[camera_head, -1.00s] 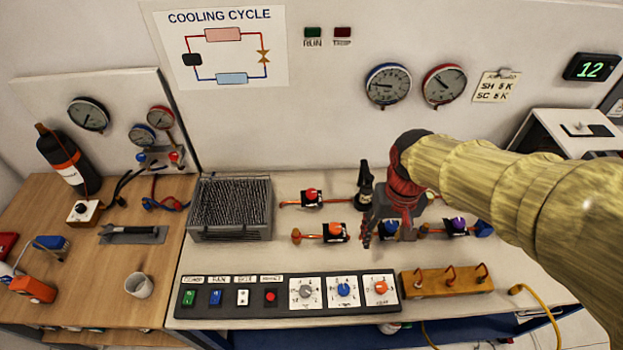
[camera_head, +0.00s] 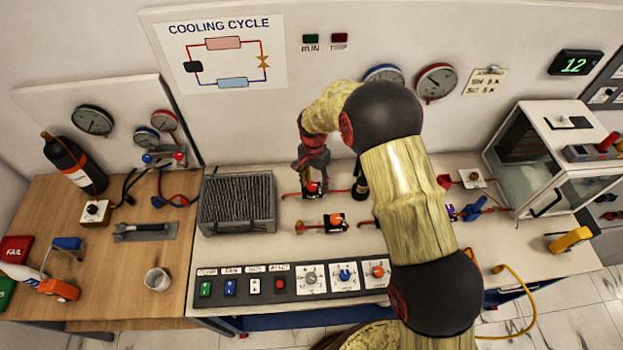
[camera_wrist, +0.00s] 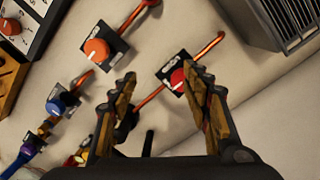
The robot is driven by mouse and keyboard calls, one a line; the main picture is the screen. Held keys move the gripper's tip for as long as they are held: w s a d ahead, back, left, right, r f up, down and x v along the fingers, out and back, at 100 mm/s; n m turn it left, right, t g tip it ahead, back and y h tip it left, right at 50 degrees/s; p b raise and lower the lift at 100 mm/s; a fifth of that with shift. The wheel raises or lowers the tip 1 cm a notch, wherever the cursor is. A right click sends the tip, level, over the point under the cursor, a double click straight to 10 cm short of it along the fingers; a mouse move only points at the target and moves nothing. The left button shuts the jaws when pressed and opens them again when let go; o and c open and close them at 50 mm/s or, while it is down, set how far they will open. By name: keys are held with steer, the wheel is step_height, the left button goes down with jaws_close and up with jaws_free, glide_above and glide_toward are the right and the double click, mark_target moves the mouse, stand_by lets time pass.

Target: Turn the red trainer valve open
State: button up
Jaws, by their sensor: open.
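The red valve (camera_head: 312,189) is a red knob on a black plate in a copper pipe, at the back of the bench beside the finned block. In the wrist view the red valve knob (camera_wrist: 178,78) shows ahead of the fingertips, close to the right finger. My gripper (camera_head: 311,168) is over the red valve in the head view and hides part of it. In the wrist view my gripper (camera_wrist: 160,80) is open, with nothing held between its fingers. I cannot tell whether a finger touches the knob.
An orange valve (camera_head: 334,220) sits just in front, with a blue valve (camera_wrist: 60,103) farther along in the wrist view. The finned block (camera_head: 237,203) stands close at left. A control panel (camera_head: 245,287) lines the front edge. A black upright part (camera_head: 361,187) stands right of the gripper.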

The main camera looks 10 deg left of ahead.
mark_target(312, 185)
steer(key=w, duration=0.1)
steer(key=w+a+r+m, duration=0.1)
steer(key=w+r+m, duration=0.1)
steer(key=shift+w+a+t, duration=0.3)
steer(key=shift+a+t, duration=0.05)
steer(key=shift+t, duration=0.05)
steer(key=shift+m, duration=0.9)
steer(key=shift+f, duration=0.15)
step_height(312, 185, down, 8)
steer(key=shift+r, duration=0.25)
steer(key=shift+c, duration=0.4)
steer(key=c, duration=1.1)
